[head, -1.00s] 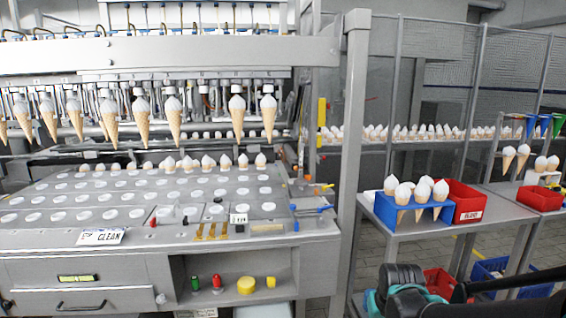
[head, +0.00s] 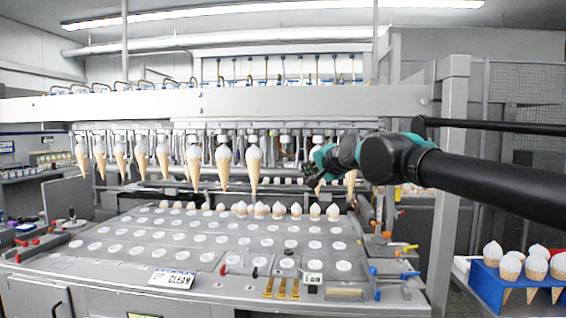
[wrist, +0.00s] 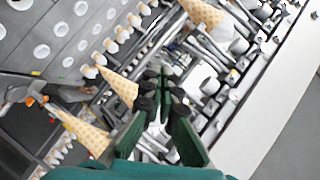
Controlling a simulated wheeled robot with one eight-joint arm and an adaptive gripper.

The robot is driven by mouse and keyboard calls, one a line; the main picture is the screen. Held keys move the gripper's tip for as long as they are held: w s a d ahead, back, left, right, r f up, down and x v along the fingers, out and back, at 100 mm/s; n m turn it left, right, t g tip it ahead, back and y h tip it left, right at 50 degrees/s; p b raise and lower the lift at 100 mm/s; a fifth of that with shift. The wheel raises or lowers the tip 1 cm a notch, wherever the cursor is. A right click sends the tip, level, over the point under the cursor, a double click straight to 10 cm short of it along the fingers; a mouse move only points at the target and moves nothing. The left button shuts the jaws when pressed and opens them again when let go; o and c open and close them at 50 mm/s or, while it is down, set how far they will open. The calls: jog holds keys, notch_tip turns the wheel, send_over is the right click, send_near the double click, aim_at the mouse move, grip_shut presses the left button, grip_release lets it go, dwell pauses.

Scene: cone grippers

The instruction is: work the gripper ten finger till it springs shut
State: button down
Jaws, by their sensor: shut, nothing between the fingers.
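A row of machine grippers hangs under the beam, most holding white-topped cones such as the cone (head: 253,170). One place in the row, the empty machine gripper (head: 285,142), has no cone; no number shows, so I cannot tell which is ten. My gripper (head: 309,176) is in front of the row, just right of and below that empty place, overlapping a cone in the picture. In the wrist view my gripper (wrist: 163,88) is shut and empty, pointing at metal rods and fingers. Cones hang close on its left (wrist: 118,87) and above (wrist: 202,14). Contact cannot be told.
Below is a grey plate (head: 150,248) with many white discs and a line of cones at its back. A grey post (head: 448,180) stands on the right. A blue rack (head: 487,285) of cones is at lower right. Free room lies above the plate.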

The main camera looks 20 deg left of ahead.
notch_tip(320, 180, up, 4)
jog(key=a+f, duration=0.1)
jog(key=a, duration=0.2)
send_near(278, 163)
jog(key=shift+m+y, duration=0.3)
jog(key=x, duration=0.4)
jog(key=shift+w+a+f, duration=0.2)
jog(key=shift+w+f, duration=0.05)
jog(key=shift+f, duration=0.05)
